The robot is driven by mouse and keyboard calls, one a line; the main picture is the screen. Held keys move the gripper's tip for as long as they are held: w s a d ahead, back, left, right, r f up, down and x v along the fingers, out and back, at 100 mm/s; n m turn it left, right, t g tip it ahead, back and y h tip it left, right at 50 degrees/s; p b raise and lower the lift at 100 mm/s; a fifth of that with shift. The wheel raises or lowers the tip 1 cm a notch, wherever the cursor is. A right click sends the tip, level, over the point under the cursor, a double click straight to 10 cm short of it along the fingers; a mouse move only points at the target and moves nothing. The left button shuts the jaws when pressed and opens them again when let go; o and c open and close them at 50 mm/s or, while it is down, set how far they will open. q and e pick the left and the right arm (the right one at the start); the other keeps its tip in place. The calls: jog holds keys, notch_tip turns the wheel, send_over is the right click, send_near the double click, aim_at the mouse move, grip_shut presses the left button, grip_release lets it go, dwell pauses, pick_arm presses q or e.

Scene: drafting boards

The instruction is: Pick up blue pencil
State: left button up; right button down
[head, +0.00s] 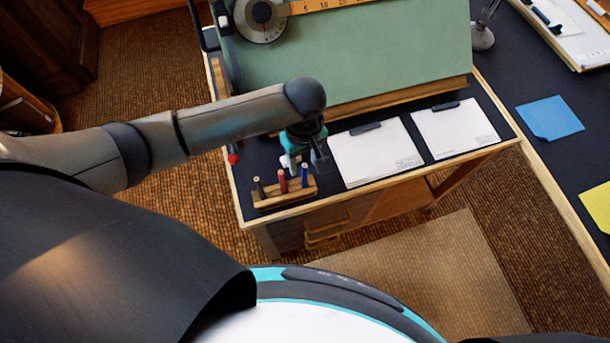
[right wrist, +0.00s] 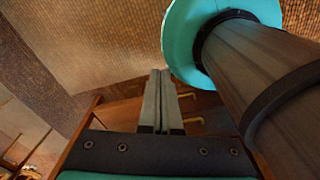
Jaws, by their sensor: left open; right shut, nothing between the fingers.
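The blue pencil (head: 305,174) stands upright at the right end of a small wooden holder (head: 290,197) on the dark desk. A red pencil (head: 282,182) and a dark pencil with a tan top (head: 258,186) stand to its left. In the head view my left gripper (head: 305,158) is open, just above and behind the holder and close to the blue pencil's top. I cannot tell whether a finger touches it. My right gripper (right wrist: 160,75) shows in the right wrist view, shut and empty, with the floor and drawer fronts beyond it.
Two white sheets (head: 375,155) (head: 455,130) with black clips lie right of the holder. A green drafting board (head: 360,50) rises behind. A side desk at the right bears a blue sheet (head: 550,118) and a yellow one (head: 598,205). The desk's front edge is close to the holder.

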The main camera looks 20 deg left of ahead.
aim_at(305, 178)
pick_arm(q)
notch_tip(305, 178, down, 3)
jog(key=shift+r, duration=0.15)
jog(key=shift+f+b, duration=0.3)
jog(key=shift+f, duration=0.15)
jog(key=shift+d+f+b, duration=0.1)
jog(key=shift+f+b, duration=0.6)
jog(key=shift+f, duration=1.7)
pick_arm(e)
jog(key=shift+w+d+f, duration=0.15)
jog(key=shift+w+f, duration=0.15)
jog(key=shift+f, duration=0.25)
jog(key=shift+w+d+f, duration=0.15)
jog(key=shift+w+f, duration=0.1)
jog(key=shift+f, duration=0.3)
pick_arm(q)
jog(key=shift+c, duration=0.3)
grip_shut()
